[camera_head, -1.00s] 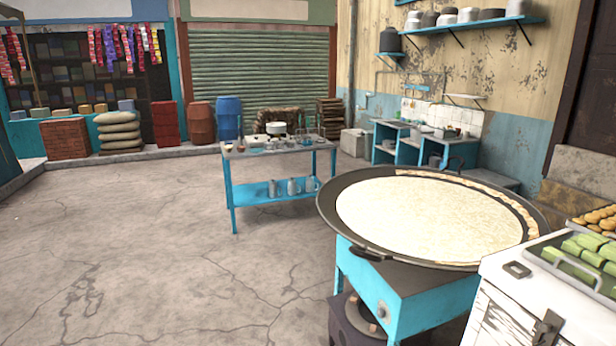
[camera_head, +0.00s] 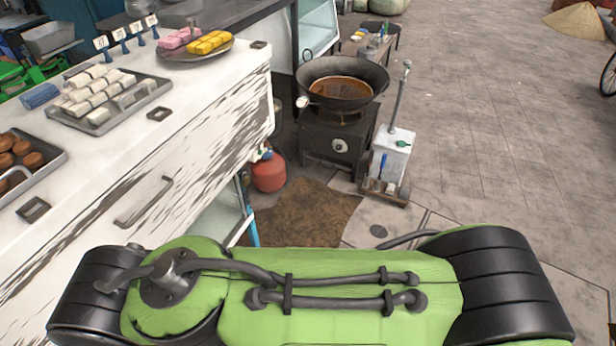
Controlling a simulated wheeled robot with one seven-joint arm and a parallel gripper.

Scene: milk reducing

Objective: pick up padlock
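I cannot make out a padlock in the head view. A long white counter (camera_head: 120,175) with scraped paint and a handle (camera_head: 143,201) fills the left side. Small dark square fittings (camera_head: 33,209) lie along its top edge. My own green and black arm link (camera_head: 340,300) spans the bottom of the view and hides what is behind it. My gripper is out of view, so what it holds cannot be seen.
The counter carries a tray of white blocks (camera_head: 100,100) and a plate of pink and yellow sweets (camera_head: 195,48). A black pan (camera_head: 343,82) on a stove, a red gas cylinder (camera_head: 268,173) and a white canister (camera_head: 390,158) stand beyond. Paved floor (camera_head: 500,130) is open at right.

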